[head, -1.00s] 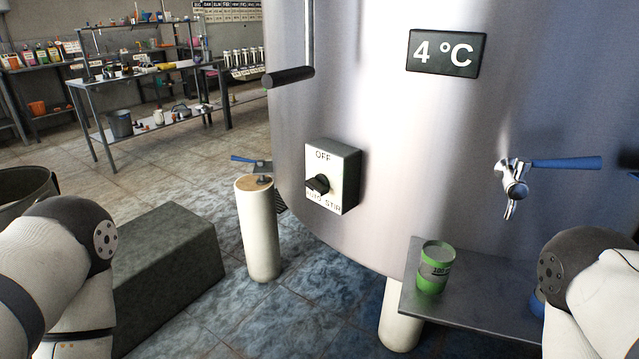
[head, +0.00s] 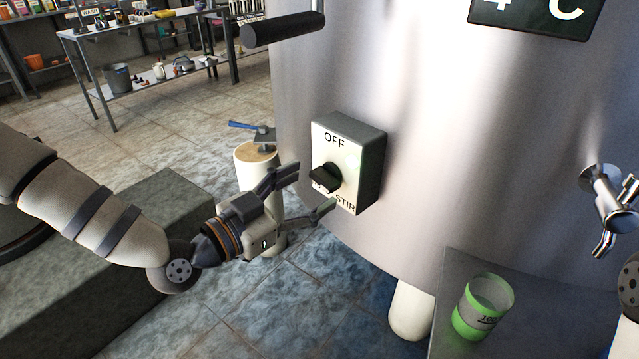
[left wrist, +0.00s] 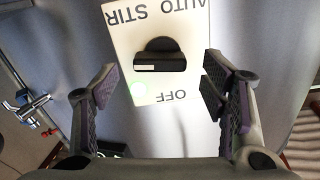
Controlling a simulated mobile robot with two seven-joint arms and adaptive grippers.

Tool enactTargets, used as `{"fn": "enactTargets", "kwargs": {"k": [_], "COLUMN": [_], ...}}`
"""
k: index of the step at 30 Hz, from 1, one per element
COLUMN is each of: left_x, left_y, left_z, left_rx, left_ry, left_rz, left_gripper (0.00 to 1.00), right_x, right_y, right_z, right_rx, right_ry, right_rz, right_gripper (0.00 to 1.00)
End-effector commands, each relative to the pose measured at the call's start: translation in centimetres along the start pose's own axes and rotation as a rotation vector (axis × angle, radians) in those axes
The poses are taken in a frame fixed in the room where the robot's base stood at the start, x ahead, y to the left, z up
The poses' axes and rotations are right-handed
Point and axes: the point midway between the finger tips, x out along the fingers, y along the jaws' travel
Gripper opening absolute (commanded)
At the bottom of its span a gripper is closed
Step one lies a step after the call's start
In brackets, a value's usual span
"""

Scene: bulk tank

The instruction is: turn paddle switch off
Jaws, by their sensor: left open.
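The switch box (head: 364,150) is mounted on the steel tank, with "OFF" at its top and "STIR" legible at its bottom. Its black paddle knob (head: 326,177) sticks out from the front face. My left gripper (head: 312,190) is open and empty, just in front of the box and a little left of and below the knob. In the left wrist view the knob (left wrist: 160,56) lies between and beyond the two fingers, untouched. My right gripper is out of view.
The tank (head: 440,130) fills the right side, with a black handle bar (head: 284,28) above the box. A white post (head: 256,160) stands behind my left gripper.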

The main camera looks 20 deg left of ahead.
Motion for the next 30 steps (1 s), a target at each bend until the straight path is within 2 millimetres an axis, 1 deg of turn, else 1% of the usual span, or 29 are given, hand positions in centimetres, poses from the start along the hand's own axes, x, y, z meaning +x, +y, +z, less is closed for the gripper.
{"fn": "enactTargets", "kwargs": {"k": [1, 3, 6, 13, 14, 15, 17, 18, 20, 30], "left_x": [0.9, 1.8, 2.4, 2.6, 2.6, 2.6, 2.6, 2.6, 2.6, 2.6], "left_y": [0.1, 0.1, 0.0, 0.0, 0.0, 0.0, 0.0, 0.0, 0.0, 0.0], "left_z": [0.2, 0.1, 0.0, -0.1, -0.1, -0.1, -0.1, -0.1, -0.1, -0.1], "left_rx": [0.000, 0.001, -0.001, -0.001, -0.001, -0.001, -0.001, -0.001, -0.001, -0.035], "left_ry": [-0.001, -0.001, 0.000, 0.001, 0.001, 0.001, 0.001, 0.000, 0.000, 0.000], "left_rz": [0.001, 0.002, 0.001, 0.000, 0.000, 0.000, 0.000, 0.000, 0.000, 0.000], "left_gripper": [0.67, 0.67, 0.67, 0.67, 0.64, 0.55, 0.42, 0.33, 0.19, 0.19], "right_x": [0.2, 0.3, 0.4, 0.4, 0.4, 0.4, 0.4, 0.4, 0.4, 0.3], "right_y": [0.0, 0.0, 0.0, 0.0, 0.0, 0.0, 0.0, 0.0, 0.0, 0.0], "right_z": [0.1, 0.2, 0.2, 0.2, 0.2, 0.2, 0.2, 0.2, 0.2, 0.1], "right_rx": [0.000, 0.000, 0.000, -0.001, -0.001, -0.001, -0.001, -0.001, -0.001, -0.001], "right_ry": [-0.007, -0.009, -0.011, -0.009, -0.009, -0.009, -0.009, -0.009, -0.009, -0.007], "right_rz": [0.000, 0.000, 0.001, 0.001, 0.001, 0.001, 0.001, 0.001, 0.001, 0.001], "right_gripper": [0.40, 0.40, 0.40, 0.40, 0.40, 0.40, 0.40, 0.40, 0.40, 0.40]}}
